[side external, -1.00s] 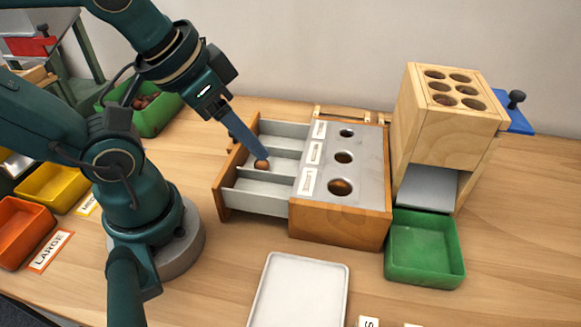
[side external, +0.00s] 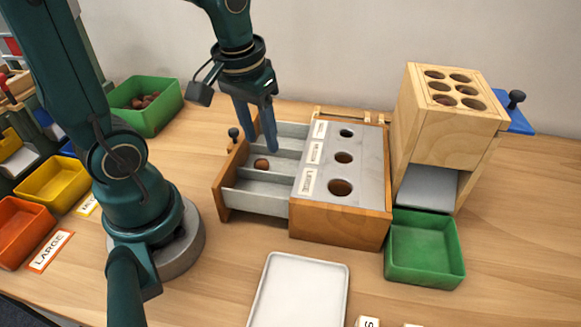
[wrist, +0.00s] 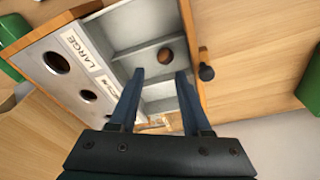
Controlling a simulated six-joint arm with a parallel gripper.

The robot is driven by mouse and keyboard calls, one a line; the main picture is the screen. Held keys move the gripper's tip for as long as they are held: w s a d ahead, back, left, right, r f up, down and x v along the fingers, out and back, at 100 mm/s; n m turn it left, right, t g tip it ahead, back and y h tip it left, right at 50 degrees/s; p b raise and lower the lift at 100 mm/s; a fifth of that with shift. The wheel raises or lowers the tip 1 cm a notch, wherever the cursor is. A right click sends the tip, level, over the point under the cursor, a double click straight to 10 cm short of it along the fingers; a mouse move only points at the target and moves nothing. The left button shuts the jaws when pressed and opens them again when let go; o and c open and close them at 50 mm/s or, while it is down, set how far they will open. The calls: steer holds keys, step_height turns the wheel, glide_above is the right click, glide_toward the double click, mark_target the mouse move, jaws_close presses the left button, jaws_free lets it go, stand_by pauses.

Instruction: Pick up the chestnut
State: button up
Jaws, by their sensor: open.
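A brown chestnut (side external: 262,164) lies in the middle compartment of the open drawer (side external: 226,198) of the wooden sorting box. It also shows in the wrist view (wrist: 165,56), beyond my fingertips. My gripper (side external: 262,149) has two blue fingers pointing down at the drawer, near its far compartments. In the wrist view my gripper (wrist: 160,78) is open, with nothing between the fingers. The fingertips are close to the chestnut but apart from it.
The sorting box top (side external: 365,170) with three holes adjoins the drawer. A drawer knob (side external: 233,134) sticks out at the drawer front. A wooden dispenser (side external: 445,130) and green tray (side external: 425,270) stand right. A white tray (side external: 300,290) lies in front. A green bin (side external: 150,120) stands behind left.

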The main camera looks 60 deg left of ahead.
mark_target(261, 160)
steer(key=shift+s+a+f+g, duration=0.15)
steer(key=shift+a+f+g, duration=0.2)
steer(key=shift+f, duration=0.25)
steer(key=shift+w+a+f, duration=0.1)
steer(key=shift+w+f, duration=0.05)
steer(key=shift+f, duration=1.1)
steer(key=shift+w+f, duration=0.15)
steer(key=shift+f, duration=1.05)
steer(key=shift+c, duration=0.3)
jaws_close()
steer(key=shift+r, duration=0.15)
